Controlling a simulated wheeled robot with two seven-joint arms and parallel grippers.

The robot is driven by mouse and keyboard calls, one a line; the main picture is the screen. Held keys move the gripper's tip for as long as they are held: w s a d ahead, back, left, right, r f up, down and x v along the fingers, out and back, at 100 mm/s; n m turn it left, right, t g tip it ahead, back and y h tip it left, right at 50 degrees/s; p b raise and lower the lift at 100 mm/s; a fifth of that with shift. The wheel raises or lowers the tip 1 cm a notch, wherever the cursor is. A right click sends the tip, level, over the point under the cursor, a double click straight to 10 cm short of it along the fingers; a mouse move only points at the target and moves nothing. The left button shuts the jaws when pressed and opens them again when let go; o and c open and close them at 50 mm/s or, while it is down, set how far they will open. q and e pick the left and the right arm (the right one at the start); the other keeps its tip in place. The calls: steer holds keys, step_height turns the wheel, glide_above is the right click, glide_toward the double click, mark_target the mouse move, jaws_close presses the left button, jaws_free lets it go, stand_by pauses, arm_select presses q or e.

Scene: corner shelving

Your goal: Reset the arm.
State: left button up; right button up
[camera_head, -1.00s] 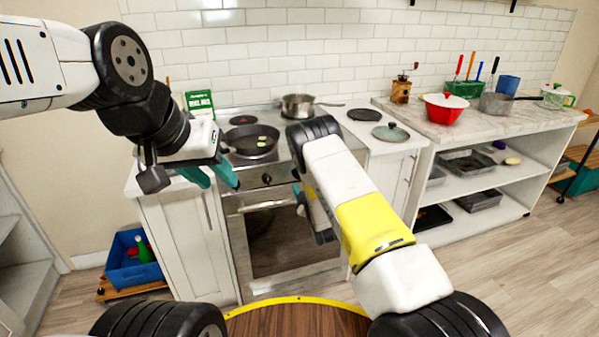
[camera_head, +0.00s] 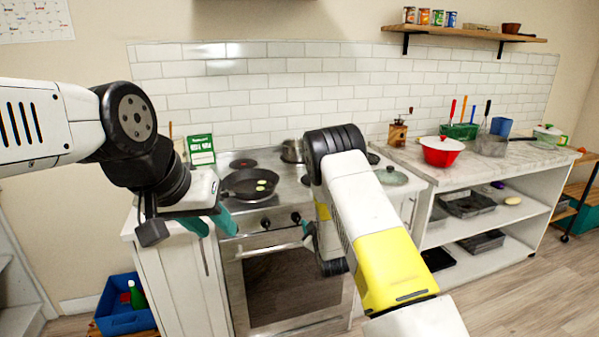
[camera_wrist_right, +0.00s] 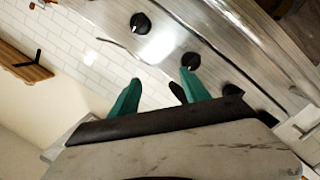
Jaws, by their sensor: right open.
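My left gripper (camera_head: 210,224) hangs in front of the counter's left end, below and left of the frying pan. Its two teal fingers are apart with nothing visible between them. My right arm (camera_head: 365,225) is bent in front of the stove, its elbow high near the back of the cooktop. The right gripper is mostly hidden behind that arm in the head view, with a bit of teal showing. In the right wrist view my right gripper (camera_wrist_right: 158,84) is open and empty, its teal fingers pointing towards the stove's knobbed front panel (camera_wrist_right: 165,45).
A frying pan (camera_head: 249,184) with yellow-green pieces and a steel pot (camera_head: 292,151) are on the stove. A red pot (camera_head: 442,152) stands on the right counter. A wall shelf (camera_head: 465,32) holds cans. A blue crate (camera_head: 122,318) is low at left.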

steer(key=s+d+r+m+g+h, duration=0.1)
steer(key=d+r+m, duration=0.15)
steer(key=r, duration=0.35)
steer(key=s+d+r+m+g+h, duration=0.1)
steer(key=d+r+m+g, duration=0.15)
steer(key=r, duration=0.45)
steer(key=s+d+r+m+g, duration=0.2)
steer(key=s+r+m, duration=0.1)
steer(key=s+r, duration=0.65)
steer(key=s+d+r+m+g, duration=0.1)
steer(key=s+r+g, duration=0.1)
steer(key=s, duration=1.3)
steer(key=s+d+r+m+g+y, duration=0.1)
steer(key=s+r+m+g, duration=0.1)
steer(key=s, duration=1.4)
steer(key=shift+d+g, duration=0.15)
steer(key=shift+g, duration=0.5)
steer(key=shift+r, duration=0.1)
